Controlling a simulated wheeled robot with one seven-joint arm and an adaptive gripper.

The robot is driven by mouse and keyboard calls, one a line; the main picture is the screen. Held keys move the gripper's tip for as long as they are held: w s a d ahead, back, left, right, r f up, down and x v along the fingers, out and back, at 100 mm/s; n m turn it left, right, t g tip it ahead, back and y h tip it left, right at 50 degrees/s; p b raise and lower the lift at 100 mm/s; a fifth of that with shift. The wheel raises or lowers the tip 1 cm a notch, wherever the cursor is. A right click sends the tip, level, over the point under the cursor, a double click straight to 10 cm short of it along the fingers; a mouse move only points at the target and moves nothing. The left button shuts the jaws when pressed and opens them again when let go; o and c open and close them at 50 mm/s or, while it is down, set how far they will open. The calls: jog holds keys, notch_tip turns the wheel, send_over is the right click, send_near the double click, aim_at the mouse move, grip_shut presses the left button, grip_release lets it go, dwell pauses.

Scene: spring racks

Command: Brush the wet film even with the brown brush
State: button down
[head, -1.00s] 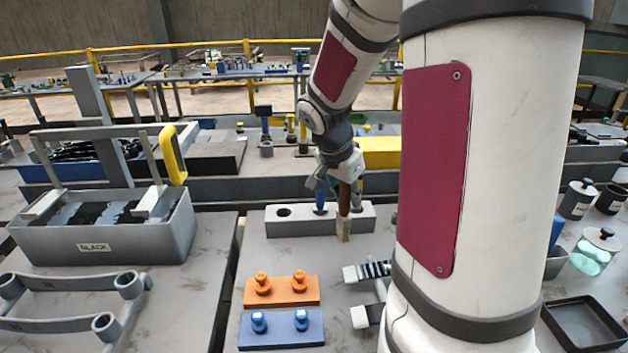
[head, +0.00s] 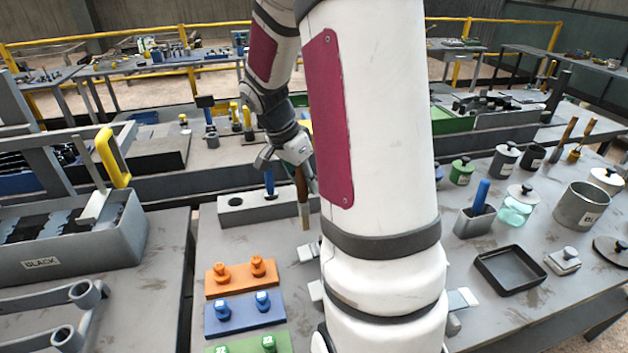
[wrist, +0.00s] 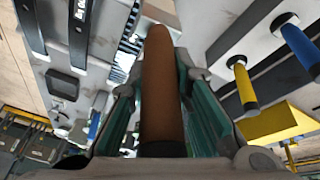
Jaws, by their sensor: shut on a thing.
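My gripper (head: 298,165) is shut on the brown brush (head: 301,186), which hangs upright with its pale bristles down, at the right end of a grey holder block (head: 235,208). Whether the bristles touch the block or stand in front of it, I cannot tell. In the wrist view the brown handle (wrist: 163,90) lies between the fingers. A blue-handled brush (head: 269,184) stands in the block. A yellow handle (wrist: 243,85) and the blue handle (wrist: 297,45) show in the wrist view. I cannot make out the wet film; my arm hides part of the bench.
Orange (head: 242,279) and blue (head: 244,314) pegged plates lie in front of the block. A grey bin (head: 70,240) labelled BLACK stands left. Right, a bench holds a black tray (head: 512,271), lidded jars and a large pot (head: 582,208). My arm fills the middle.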

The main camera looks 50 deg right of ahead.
jog(key=shift+w+d+f+g+y+p, duration=0.2)
jog(key=shift+w+f+g+y+p, duration=0.2)
jog(key=shift+p, duration=0.3)
jog(key=shift+w+d+f+g+y+p, duration=0.2)
jog(key=shift+w+f+g+y+p, duration=0.1)
jog(key=shift+f+g+p, duration=0.3)
jog(key=shift+f+b, duration=0.4)
jog(key=shift+f, duration=2.5)
jog(key=shift+f, duration=0.55)
jog(key=s+d, duration=1)
jog(key=d, duration=0.3)
jog(key=s+d, duration=0.9)
jog(key=d, duration=0.4)
jog(key=shift+s+b, duration=0.35)
jog(key=shift+s, duration=0.05)
dwell(0.5)
